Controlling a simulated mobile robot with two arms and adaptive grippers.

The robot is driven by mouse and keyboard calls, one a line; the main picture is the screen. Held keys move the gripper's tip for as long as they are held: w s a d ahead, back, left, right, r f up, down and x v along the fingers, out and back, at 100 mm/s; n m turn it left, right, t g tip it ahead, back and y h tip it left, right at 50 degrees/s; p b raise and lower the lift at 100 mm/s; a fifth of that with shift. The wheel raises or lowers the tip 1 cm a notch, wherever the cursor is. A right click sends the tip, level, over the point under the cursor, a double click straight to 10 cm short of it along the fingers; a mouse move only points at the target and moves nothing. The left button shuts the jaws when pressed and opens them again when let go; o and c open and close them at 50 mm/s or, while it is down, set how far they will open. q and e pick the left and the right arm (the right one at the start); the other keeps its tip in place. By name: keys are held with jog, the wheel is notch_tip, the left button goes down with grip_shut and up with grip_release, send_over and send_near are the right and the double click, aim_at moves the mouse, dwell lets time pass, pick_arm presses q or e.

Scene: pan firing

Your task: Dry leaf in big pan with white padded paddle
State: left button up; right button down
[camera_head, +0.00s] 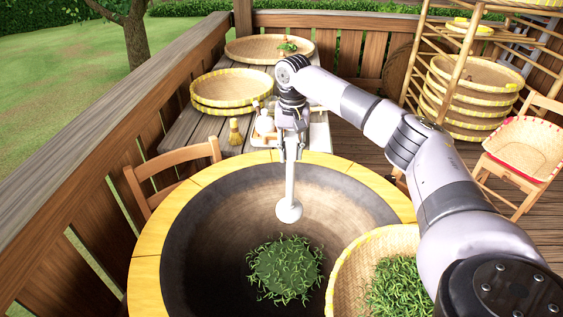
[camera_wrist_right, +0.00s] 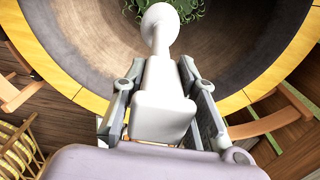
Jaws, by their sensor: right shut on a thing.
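The big pan (camera_head: 205,215) has a dark round bowl and a yellow rim. A pile of green leaves (camera_head: 284,268) lies on its bottom; its edge shows at the top of the right wrist view (camera_wrist_right: 192,8). My right gripper (camera_head: 292,155) is over the far part of the pan, shut on the white paddle (camera_head: 290,195). The paddle hangs down with its rounded padded end (camera_head: 289,212) above the leaves, seemingly apart from them. In the right wrist view the white paddle (camera_wrist_right: 163,85) sits between both fingers. My left gripper is not in view.
A woven basket (camera_head: 345,280) with more green leaves (camera_head: 398,287) stands at the pan's right edge, partly behind my right arm. Beyond the pan, a wooden table holds flat baskets (camera_head: 232,90) and a small brush (camera_head: 234,132). Wooden chairs (camera_head: 170,165) and a rack stand around.

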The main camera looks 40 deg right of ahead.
aim_at(291, 201)
jog(key=shift+w+d, duration=0.25)
jog(key=shift+d, duration=0.4)
jog(key=shift+r, duration=0.1)
notch_tip(291, 201, down, 22)
jog(key=b, duration=1.3)
jog(key=shift+a+r+p, duration=0.15)
jog(key=shift+r+p, duration=0.25)
jog(key=shift+p, duration=0.15)
notch_tip(291, 201, up, 22)
jog(key=p, duration=1.5)
jog(key=shift+f, duration=0.15)
jog(key=shift+a+f, duration=0.1)
